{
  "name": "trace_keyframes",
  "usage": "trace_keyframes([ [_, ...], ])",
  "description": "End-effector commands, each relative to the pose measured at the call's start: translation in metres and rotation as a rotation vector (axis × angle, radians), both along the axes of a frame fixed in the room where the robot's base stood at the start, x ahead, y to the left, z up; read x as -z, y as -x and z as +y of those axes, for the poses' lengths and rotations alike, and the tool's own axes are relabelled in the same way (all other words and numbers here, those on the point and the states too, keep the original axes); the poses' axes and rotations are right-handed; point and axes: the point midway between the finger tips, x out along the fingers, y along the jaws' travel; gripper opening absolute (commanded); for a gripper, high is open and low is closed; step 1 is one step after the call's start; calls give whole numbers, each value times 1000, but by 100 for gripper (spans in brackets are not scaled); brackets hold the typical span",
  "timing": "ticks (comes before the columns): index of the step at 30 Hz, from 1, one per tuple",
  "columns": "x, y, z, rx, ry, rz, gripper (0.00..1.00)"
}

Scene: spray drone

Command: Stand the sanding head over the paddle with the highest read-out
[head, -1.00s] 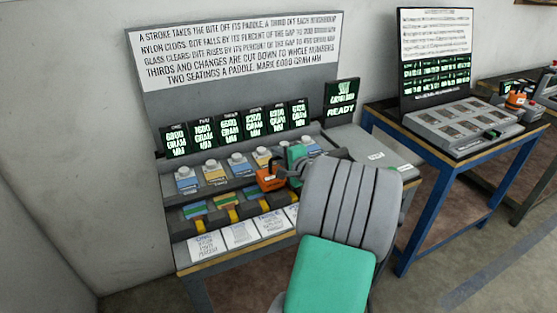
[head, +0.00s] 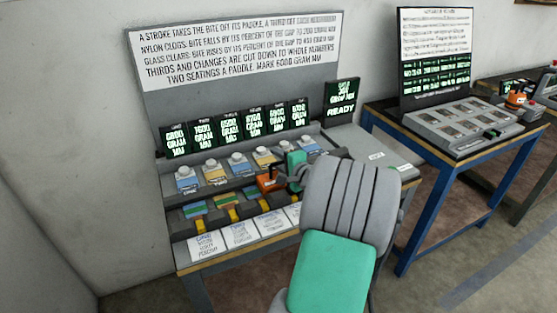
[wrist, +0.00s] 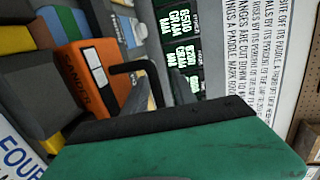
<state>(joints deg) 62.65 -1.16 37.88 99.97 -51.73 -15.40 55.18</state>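The orange sanding head (head: 269,183), marked "SANDER" (wrist: 92,75) in the wrist view, hangs by its black handle from my gripper (head: 291,181). My gripper's grey fingers (wrist: 158,95) are closed around the handle's end. The sanding head is in front of the paddle row, toward its right half; any contact below is hidden. Blue and yellow paddles with pale knobs, such as the leftmost paddle (head: 187,181), sit in a row. Green read-outs (head: 240,125) stand behind them. The second from left looks like 7600 and the third 6500; others are too blurred to rank surely.
A sign board (head: 240,50) rises behind the read-outs. A separate screen (head: 341,97) shows READY. Yellow and dark rollers (head: 228,207) and white cards (head: 240,234) lie in front of the paddles. A blue-legged table (head: 420,185) with another panel stands right.

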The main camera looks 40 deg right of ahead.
Motion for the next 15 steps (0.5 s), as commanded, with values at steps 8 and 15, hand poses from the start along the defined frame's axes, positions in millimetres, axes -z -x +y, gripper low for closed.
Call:
trace_keyframes([
  [8, -15, 57, 8, 8, 2, -1, 32],
  [15, -28, 105, 19, 5, 0, -1, 32],
])
